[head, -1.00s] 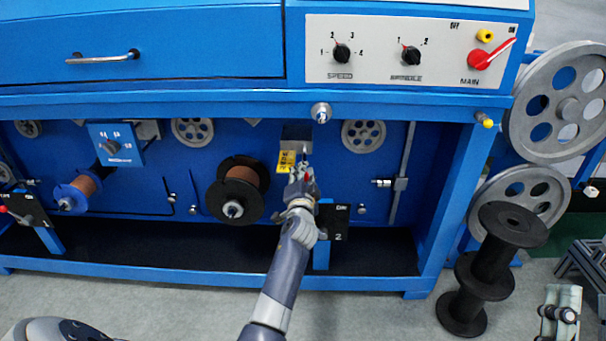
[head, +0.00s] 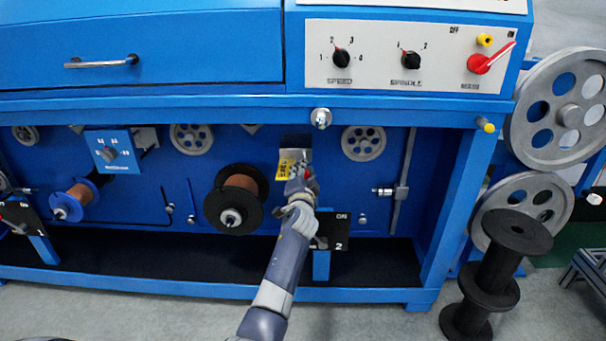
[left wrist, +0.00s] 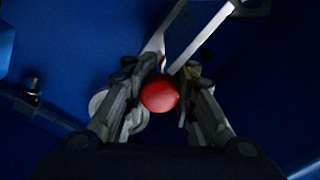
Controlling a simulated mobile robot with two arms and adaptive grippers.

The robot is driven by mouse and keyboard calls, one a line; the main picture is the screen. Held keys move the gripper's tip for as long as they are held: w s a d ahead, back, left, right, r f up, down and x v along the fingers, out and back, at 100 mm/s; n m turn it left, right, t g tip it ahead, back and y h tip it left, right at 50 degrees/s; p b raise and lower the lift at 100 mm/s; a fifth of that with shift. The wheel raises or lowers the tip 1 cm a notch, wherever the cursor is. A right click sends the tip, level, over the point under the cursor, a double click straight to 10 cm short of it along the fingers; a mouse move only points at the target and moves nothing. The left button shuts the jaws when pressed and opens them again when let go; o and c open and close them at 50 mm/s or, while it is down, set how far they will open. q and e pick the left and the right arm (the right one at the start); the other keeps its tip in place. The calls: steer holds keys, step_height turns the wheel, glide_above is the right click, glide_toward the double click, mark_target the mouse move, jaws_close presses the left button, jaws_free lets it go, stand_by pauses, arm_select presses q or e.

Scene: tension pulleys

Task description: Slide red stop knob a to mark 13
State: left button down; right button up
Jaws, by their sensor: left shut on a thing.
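The red stop knob (left wrist: 160,94) sits between the two fingers of my left gripper (left wrist: 158,90) in the left wrist view, and the gripper is shut on it. In the head view my left gripper (head: 301,178) is at the blue back panel, just below the yellow scale label (head: 287,163). The gripper hides most of the knob there. A pale metal strip (left wrist: 205,38) runs up from behind the knob in the left wrist view. The marks on the label are too small to read. My right gripper does not show.
A dark spool with copper wire (head: 240,182) is just left of my gripper. A black plate marked 2 (head: 335,230) stands to the lower right. A grey pulley (head: 364,143) is up and to the right. The frame's front beam (head: 200,103) runs above.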

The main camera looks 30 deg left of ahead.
arm_select(q)
steer(key=shift+f, duration=0.1)
steer(key=c, duration=1.3)
jaws_free()
steer(key=v, duration=1.2)
steer(key=shift+d, duration=0.15)
